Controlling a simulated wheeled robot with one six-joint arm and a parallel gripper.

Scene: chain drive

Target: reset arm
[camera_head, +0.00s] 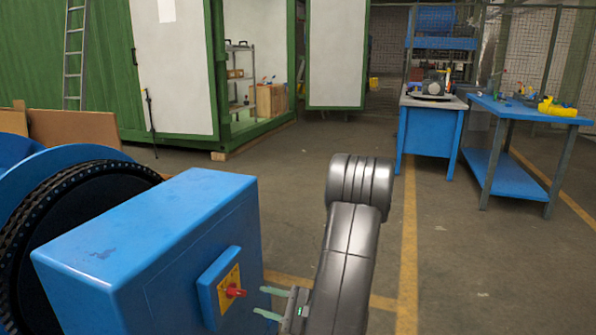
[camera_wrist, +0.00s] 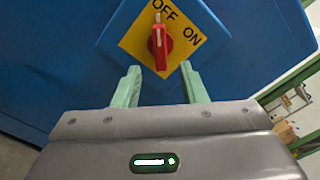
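My arm reaches forward in the head view, and my gripper (camera_head: 264,302) is in front of the blue switch box on the machine. Its two green fingers stand apart with nothing between them. In the wrist view my gripper (camera_wrist: 160,84) is open, with its fingertips just below a red rotary knob (camera_wrist: 160,42). The knob sits on a yellow plate marked OFF and ON, and its white mark points up near OFF. The knob also shows in the head view (camera_head: 235,292). I cannot tell whether a fingertip touches the switch plate.
A large blue housing (camera_head: 150,235) with a chain wheel (camera_head: 60,215) fills the left. Blue workbenches (camera_head: 428,140) stand at the back right. A green container (camera_head: 170,70) with open doors stands behind. The floor (camera_head: 480,255) to the right of my arm is clear.

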